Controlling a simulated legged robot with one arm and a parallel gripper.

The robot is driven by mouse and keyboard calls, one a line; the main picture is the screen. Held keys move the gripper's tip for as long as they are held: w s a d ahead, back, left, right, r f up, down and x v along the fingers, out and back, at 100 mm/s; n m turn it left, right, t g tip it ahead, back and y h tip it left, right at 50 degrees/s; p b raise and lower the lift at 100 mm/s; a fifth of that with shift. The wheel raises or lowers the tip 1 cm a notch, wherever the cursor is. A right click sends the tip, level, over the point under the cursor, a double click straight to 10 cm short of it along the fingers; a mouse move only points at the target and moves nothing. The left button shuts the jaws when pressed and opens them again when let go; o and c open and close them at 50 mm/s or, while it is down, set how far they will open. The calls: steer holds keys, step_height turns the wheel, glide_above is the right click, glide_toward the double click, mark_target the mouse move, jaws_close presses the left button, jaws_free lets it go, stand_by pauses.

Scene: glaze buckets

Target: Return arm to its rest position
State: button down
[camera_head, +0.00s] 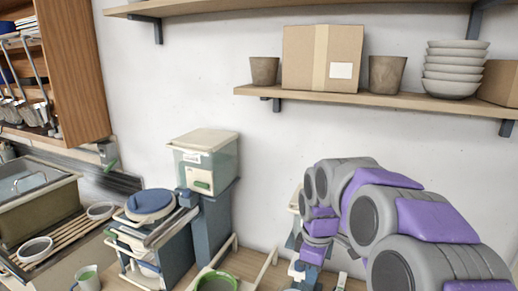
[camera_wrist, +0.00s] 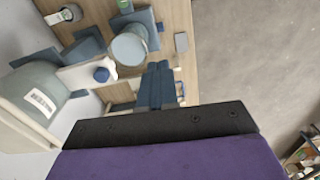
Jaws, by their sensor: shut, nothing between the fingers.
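My purple and grey arm (camera_head: 400,215) is bent in the right part of the head view, in front of the wall and over the bench. My gripper's fingers cannot be made out clearly in the head view. In the wrist view my gripper (camera_wrist: 159,68) seems to show as two dark blue fingers close together above the black bar and purple casing. It is shut with nothing held, and the bench lies beyond it.
A shelf (camera_head: 400,97) with a cardboard box (camera_head: 322,57), pots and stacked bowls (camera_head: 455,68) is above the arm. A lidded container (camera_head: 205,160) stands on a blue stand left of the arm. A green-rimmed bucket (camera_head: 215,282) is below. Open floor (camera_wrist: 255,60) shows in the wrist view.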

steer(key=s+f+m+b, duration=0.3)
steer(key=s+f+m, duration=0.1)
steer(key=s, duration=0.6)
steer(key=s+d+f+m+g+b, duration=0.1)
steer(key=s+f+m+b, duration=0.2)
steer(key=s, duration=0.8)
steer(key=s+d+f+m+b, duration=0.1)
steer(key=s+f+m+b, duration=0.2)
steer(key=s, duration=0.8)
step_height(320, 180, down, 4)
steer(key=m, duration=0.2)
steer(key=shift+m+g, duration=0.4)
